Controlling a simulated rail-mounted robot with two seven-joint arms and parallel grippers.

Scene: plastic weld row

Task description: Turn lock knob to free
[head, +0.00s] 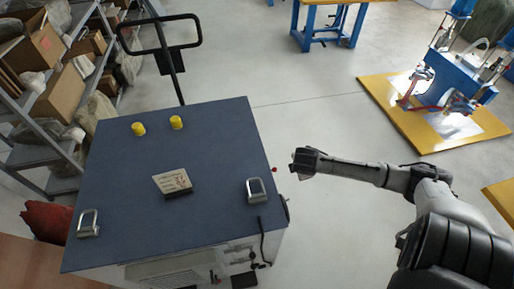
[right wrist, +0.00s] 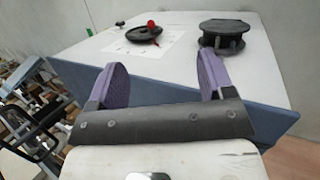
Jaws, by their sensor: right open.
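A machine cabinet with a dark blue top (head: 215,140) stands in the middle of the head view. Its side panel shows in the right wrist view (right wrist: 280,60), pale and bearing two black round fittings. One is a flat black dial (right wrist: 136,36) with a red knob (right wrist: 151,27) on it; the red knob shows as a small red dot in the head view (head: 275,170). The other is a thicker black round knob (right wrist: 228,30). I cannot tell which is the lock knob. My right gripper (head: 296,162) is open and empty beside the cabinet, its purple-padded fingers (right wrist: 163,65) apart from both fittings.
Two yellow knobs (head: 176,122), a small sign (head: 172,183) and metal latches (head: 257,190) are on the cabinet top. Shelves with boxes (head: 60,85) stand left, and a blue machine on a yellow platform (head: 395,95) far right. Open floor lies right of the cabinet.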

